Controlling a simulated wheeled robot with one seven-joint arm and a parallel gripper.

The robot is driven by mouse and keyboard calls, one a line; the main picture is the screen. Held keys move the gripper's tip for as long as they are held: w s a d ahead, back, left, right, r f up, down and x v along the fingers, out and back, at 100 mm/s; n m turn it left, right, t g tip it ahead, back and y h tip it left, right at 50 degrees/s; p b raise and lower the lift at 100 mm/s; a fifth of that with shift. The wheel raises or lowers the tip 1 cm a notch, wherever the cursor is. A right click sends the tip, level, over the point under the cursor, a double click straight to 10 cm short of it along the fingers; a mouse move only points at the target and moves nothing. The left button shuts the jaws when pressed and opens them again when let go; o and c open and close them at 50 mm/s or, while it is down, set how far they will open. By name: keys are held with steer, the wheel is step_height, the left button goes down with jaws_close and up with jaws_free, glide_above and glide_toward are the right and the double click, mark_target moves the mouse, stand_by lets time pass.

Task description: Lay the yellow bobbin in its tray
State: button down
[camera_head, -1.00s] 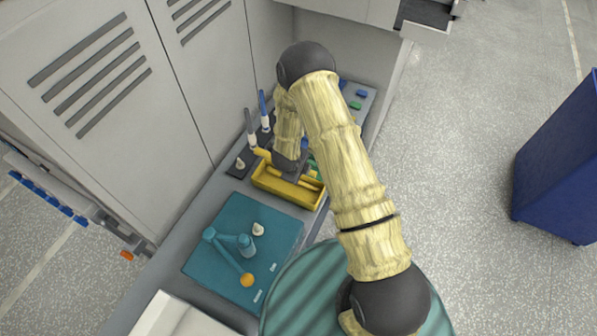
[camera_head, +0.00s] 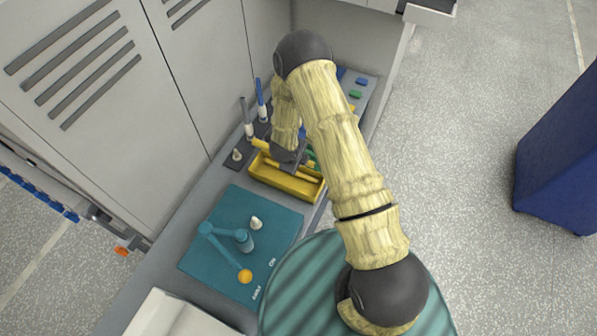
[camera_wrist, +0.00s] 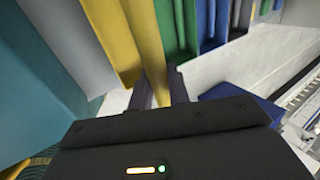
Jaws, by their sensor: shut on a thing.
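The yellow tray (camera_head: 272,182) is an open box on the bench in the head view. My gripper (camera_head: 285,158) is over its far side. A yellow bar, the bobbin (camera_head: 263,146), sticks out to the left of my gripper, past the tray's far left corner. In the wrist view the bobbin (camera_wrist: 151,45) runs between my gripper's dark jaws (camera_wrist: 160,90), which are shut on it. The tray's yellow wall (camera_wrist: 105,35) is close beside it there. My wrist hides the bobbin's middle; I cannot tell whether it touches the tray.
A teal mat (camera_head: 215,262) with a teal jointed stand (camera_head: 243,240), an orange ball (camera_head: 245,276) and a small white piece (camera_head: 256,223) lies in front. Green (camera_wrist: 168,22) and blue trays (camera_wrist: 207,20) stand beside the yellow one. Cabinet doors (camera_head: 120,110) back the bench.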

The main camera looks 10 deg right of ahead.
step_height(320, 180, down, 7)
steer(key=b, duration=0.6)
steer(key=shift+r, duration=0.15)
steer(key=shift+f+b, duration=1.5)
steer(key=shift+f, duration=1)
